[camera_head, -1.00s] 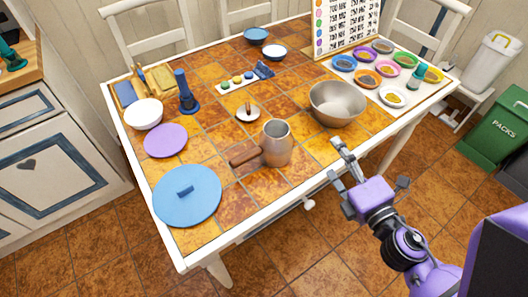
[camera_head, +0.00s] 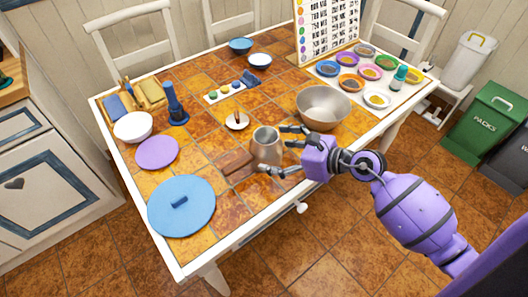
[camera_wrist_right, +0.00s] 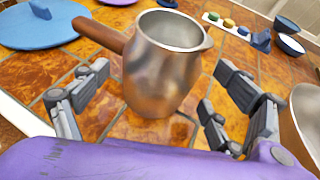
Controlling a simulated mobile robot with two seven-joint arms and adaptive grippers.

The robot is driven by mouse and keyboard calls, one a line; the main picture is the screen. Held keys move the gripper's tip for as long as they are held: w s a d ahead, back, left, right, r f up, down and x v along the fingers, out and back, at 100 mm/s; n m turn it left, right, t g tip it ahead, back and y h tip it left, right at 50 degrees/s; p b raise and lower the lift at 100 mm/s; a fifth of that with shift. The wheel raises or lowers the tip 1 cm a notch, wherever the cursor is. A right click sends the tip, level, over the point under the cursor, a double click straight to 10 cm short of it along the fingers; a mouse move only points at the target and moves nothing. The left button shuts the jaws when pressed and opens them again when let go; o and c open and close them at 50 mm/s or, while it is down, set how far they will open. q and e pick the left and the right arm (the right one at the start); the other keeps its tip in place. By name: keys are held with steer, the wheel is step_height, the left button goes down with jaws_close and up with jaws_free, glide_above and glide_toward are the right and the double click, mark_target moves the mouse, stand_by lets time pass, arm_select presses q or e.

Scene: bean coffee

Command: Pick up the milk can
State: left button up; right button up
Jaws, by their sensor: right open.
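The milk can (camera_head: 266,146) is a metal pitcher with a brown wooden handle, standing upright on the tiled table near its front edge. In the head view its handle points left. My right gripper (camera_head: 276,150) is open, just right of the can. In the right wrist view the can (camera_wrist_right: 162,68) stands ahead of and between the two open fingers (camera_wrist_right: 158,102), with its handle toward the upper left. I see no finger pressed on it. My left gripper is not in view.
A metal bowl (camera_head: 324,108) stands right of the can, close behind my right gripper. A blue lid (camera_head: 182,205) and a purple disc (camera_head: 157,153) lie to the left. A small white dish (camera_head: 237,122) sits behind the can.

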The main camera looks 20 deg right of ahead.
steer(key=shift+x, duration=1.25)
steer(key=c, duration=1.3)
steer(key=shift+c, duration=0.8)
steer(key=shift+r, duration=0.15)
